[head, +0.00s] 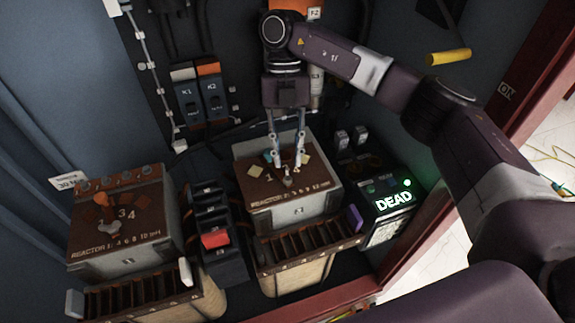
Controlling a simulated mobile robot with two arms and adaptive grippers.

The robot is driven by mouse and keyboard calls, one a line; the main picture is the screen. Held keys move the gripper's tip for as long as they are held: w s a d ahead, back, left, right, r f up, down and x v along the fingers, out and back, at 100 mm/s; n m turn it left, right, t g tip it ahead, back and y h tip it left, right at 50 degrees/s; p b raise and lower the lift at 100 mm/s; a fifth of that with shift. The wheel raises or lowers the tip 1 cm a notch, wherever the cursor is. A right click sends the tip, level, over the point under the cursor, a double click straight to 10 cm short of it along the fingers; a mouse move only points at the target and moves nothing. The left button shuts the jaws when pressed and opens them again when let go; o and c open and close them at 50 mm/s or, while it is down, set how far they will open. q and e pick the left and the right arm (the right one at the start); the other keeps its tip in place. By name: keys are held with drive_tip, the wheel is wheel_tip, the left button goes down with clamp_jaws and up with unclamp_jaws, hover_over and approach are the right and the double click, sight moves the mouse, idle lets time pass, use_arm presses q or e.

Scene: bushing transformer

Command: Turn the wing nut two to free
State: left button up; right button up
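A brown-topped box labelled REACTOR (297,210) stands in the middle, with a number 1 legible on its top. A small metal fitting (288,181) sticks up from that top. It may be wing nut two, but its label is hidden or too small to read. My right gripper (287,164) points down over the box top, with its two fingers apart. The fitting lies just below and between the fingertips. I cannot tell whether they touch it. My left gripper is not in view.
A similar box marked 3 and 4 (121,225) stands at left. A black unit with a red switch (215,240) sits between the boxes. A lit DEAD indicator (394,200) is at right. A yellow cylinder (448,57) is at upper right. Slotted racks front both boxes.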

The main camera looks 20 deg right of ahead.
sight(287, 173)
wheel_tip(287, 173, up, 4)
drive_tip(key=shift+f, duration=0.1)
idle(0.6)
